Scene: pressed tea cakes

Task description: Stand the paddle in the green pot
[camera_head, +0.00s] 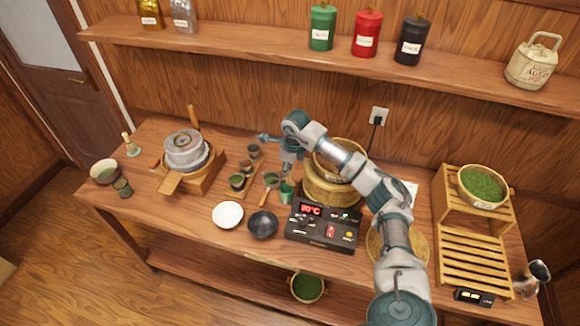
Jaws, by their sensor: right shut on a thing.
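The green pot (286,193) is a small cup-like vessel standing on the table, left of the black control box. My right gripper (288,174) points down just above the green pot. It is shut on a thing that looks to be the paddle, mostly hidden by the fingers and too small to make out. I cannot tell whether its lower end is inside the pot. A wooden-handled tool (264,197) with a dark green head lies just left of the pot. My left gripper is not in view.
The black control box (322,226) and woven steamer (330,190) stand close right of the pot. A white bowl (228,214) and black bowl (263,225) sit in front. Small cups (237,181) and a stone mill (185,150) are left. A bamboo rack (472,258) stands right.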

